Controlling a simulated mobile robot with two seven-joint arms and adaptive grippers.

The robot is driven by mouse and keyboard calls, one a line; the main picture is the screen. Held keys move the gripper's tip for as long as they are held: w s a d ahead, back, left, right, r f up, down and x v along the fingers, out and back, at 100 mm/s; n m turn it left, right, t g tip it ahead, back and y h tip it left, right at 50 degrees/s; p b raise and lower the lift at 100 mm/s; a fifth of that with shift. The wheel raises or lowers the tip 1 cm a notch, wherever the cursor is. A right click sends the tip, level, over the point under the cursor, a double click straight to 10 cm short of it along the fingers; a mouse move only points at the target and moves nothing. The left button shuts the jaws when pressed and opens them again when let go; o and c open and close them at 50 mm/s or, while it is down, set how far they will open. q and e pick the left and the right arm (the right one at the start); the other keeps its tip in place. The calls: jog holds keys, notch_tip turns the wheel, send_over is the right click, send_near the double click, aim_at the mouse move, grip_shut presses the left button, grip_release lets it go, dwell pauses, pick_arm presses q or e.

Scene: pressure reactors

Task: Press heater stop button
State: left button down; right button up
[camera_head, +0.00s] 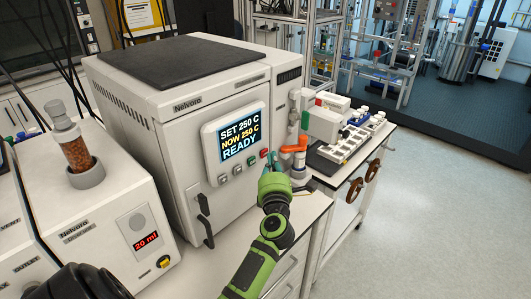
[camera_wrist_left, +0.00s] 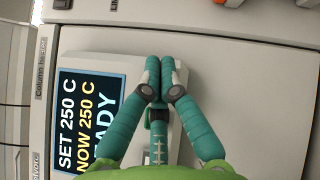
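The heater (camera_head: 175,115) is a white cabinet with a screen (camera_head: 239,142) reading SET 250 C, NOW 250 C, READY. A row of small buttons sits below the screen. The red button (camera_head: 264,153) is at the right end, beside my fingertips in the head view. My left gripper (camera_head: 270,160) is in front of the panel's lower right. In the left wrist view its teal fingers (camera_wrist_left: 160,65) are together and empty, beside the screen (camera_wrist_left: 88,118), and they hide the buttons. I cannot tell if they touch one. My right gripper is not in view.
A white pump unit (camera_head: 115,215) with a brown-filled column (camera_head: 75,150) stands at left. An orange and grey device (camera_head: 294,150) is close right of my gripper. A side table (camera_head: 350,160) with vials is further right. The floor (camera_head: 430,220) at right is clear.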

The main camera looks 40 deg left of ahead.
pick_arm(q)
jog(key=shift+a, duration=0.45)
dwell(0.8)
jog(key=shift+d, duration=0.8)
jog(key=shift+s+d, duration=0.15)
jog(key=shift+d, duration=1.1)
jog(key=shift+s+d, duration=0.1)
jog(key=shift+d, duration=1.15)
